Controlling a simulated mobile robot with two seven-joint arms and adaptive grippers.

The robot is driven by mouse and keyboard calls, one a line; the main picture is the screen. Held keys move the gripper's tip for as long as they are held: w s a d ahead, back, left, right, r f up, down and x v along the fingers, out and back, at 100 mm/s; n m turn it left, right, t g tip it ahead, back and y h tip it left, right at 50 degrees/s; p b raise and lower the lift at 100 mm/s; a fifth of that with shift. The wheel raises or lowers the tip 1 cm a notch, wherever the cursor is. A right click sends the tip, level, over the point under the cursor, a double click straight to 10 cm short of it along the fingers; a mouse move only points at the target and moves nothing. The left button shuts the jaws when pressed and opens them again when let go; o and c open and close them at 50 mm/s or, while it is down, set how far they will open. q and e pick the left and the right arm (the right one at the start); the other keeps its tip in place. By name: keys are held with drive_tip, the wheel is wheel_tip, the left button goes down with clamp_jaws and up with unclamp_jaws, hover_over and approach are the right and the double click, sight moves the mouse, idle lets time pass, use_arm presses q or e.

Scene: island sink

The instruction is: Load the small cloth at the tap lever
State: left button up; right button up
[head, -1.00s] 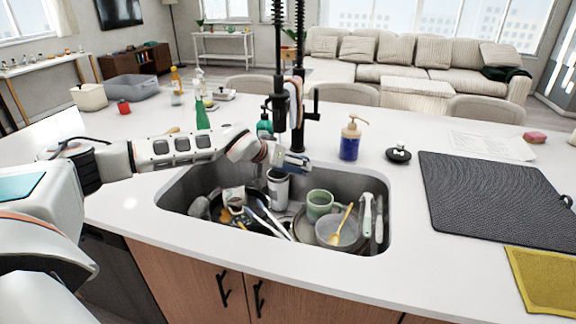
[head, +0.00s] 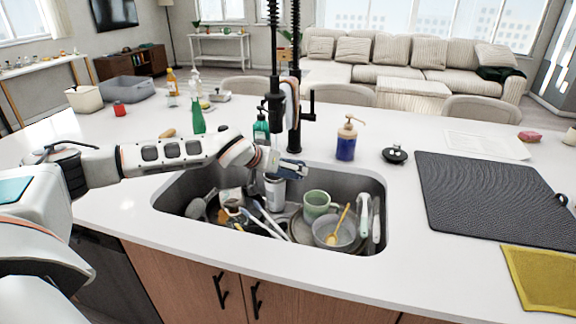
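A small whitish cloth with an orange-brown edge (head: 291,97) hangs on the black tap (head: 294,140), beside its spring neck. The tap lever (head: 311,103) sticks out to the right of the cloth. My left gripper (head: 292,170) reaches in from the left, over the back of the sink and below the cloth, apart from it. Its fingers are small and seen from the side, so I cannot tell whether they are open. I see nothing hanging from it. My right gripper is not in view.
The sink (head: 378,190) holds a green mug (head: 316,204), a grey bowl (head: 347,236), a canister (head: 275,190) and several utensils. A dark mat (head: 490,195) and yellow cloth (head: 545,280) lie further right.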

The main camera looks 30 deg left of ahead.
use_arm(q)
drive_tip(key=s, duration=0.1)
drive_tip(key=s+d, duration=0.1)
drive_tip(key=s, duration=0.1)
drive_tip(key=s+d+b, duration=0.1)
drive_tip(key=s, duration=0.1)
drive_tip(key=shift+s, duration=0.1)
idle(0.3)
idle(1.2)
drive_tip(key=s+d+r+p, duration=0.1)
drive_tip(key=s+r, duration=0.3)
drive_tip(key=shift+s+d+p, duration=0.3)
drive_tip(key=shift+s+p, duration=0.05)
idle(0.5)
